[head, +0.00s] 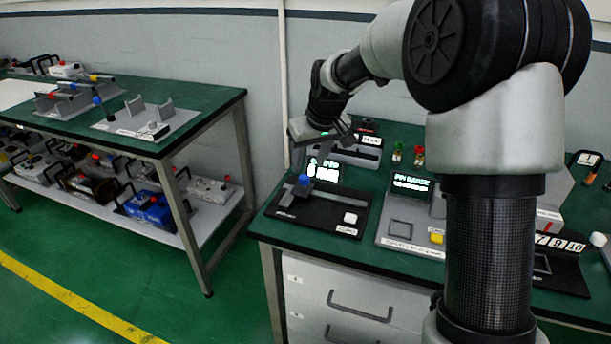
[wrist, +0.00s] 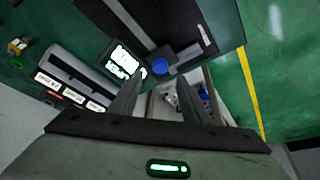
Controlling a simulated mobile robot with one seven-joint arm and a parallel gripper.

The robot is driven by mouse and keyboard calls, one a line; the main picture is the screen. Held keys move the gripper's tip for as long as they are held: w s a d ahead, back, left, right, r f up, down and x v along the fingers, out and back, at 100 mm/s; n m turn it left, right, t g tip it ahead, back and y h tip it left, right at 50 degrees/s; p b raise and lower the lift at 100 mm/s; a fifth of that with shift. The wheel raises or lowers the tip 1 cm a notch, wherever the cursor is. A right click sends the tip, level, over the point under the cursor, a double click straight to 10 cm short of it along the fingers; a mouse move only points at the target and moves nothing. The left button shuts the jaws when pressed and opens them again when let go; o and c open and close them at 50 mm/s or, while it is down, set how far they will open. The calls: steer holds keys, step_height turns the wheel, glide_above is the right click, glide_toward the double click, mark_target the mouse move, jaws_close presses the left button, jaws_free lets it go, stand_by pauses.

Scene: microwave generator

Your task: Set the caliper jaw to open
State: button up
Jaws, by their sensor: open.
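The caliper (head: 305,208) is a black plate with a grey bar and a blue-topped sliding jaw (head: 304,181), on the near left part of the green bench in the head view. A small lit screen (head: 323,172) stands at its back; its text is too blurred to read. A white button (head: 350,218) is at its front right. My gripper (head: 338,138) is above and behind the caliper, apart from it. In the wrist view my gripper (wrist: 160,92) is open and empty, with the blue top (wrist: 160,65) beyond the fingertips and the screen (wrist: 122,62) to the left.
A second station with a screen (head: 410,186) and yellow button (head: 436,238) is right of the caliper. A grey labelled block (head: 352,152) stands behind it, near my gripper. Drawers (head: 345,305) are below the bench. Another green table (head: 205,97) is at left, across a floor gap.

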mark_target(304, 177)
steer(key=x, duration=0.6)
steer(key=shift+b, duration=0.3)
